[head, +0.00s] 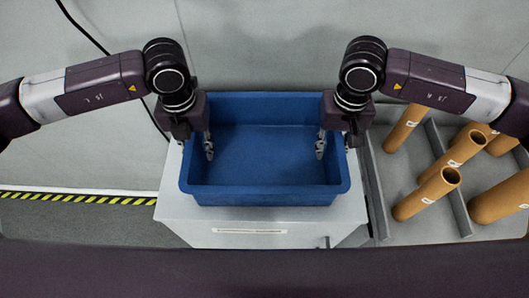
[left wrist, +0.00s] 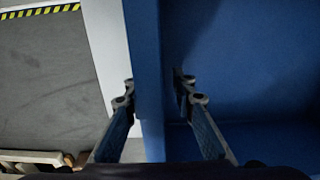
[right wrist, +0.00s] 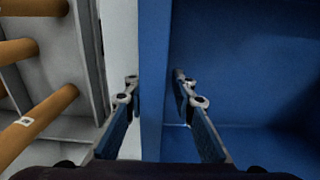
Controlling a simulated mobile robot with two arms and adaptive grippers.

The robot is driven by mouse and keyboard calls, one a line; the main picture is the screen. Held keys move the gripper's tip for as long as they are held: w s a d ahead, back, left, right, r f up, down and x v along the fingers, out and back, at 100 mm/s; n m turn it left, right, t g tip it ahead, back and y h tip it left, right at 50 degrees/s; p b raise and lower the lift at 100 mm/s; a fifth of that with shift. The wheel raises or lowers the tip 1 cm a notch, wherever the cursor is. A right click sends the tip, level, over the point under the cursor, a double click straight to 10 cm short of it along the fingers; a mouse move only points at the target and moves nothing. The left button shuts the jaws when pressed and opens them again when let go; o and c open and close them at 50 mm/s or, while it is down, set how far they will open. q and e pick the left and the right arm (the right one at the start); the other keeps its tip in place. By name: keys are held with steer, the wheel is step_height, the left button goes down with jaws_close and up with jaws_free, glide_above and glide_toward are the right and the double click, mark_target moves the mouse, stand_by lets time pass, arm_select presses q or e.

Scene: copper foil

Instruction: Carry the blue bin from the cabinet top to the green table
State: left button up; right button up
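The blue bin (head: 265,195) is empty and stands upright on the white cabinet (head: 190,220). My left gripper (head: 195,138) is at the bin's left wall, pointing down. In the left wrist view its fingers (left wrist: 156,95) stand apart on either side of the wall, with a gap at the inner finger. My right gripper (head: 335,138) is at the right wall in the same pose. In the right wrist view its fingers (right wrist: 156,92) straddle the wall, with small gaps on both sides. The outer fingers are mostly hidden in the head view. The green table is not in view.
A grey divided rack (head: 375,190) with several brown cardboard tubes (head: 427,193) stands close on the right. A yellow-black striped line (head: 80,198) runs along the floor at left. A wall with a black cable is behind. The floor at left is clear.

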arm_select(q)
steer(key=shift+f, duration=0.2)
arm_select(e)
steer(key=shift+w+f, duration=0.1)
steer(key=shift+f, duration=0.1)
arm_select(q)
jaws_close()
arm_select(e)
jaws_close()
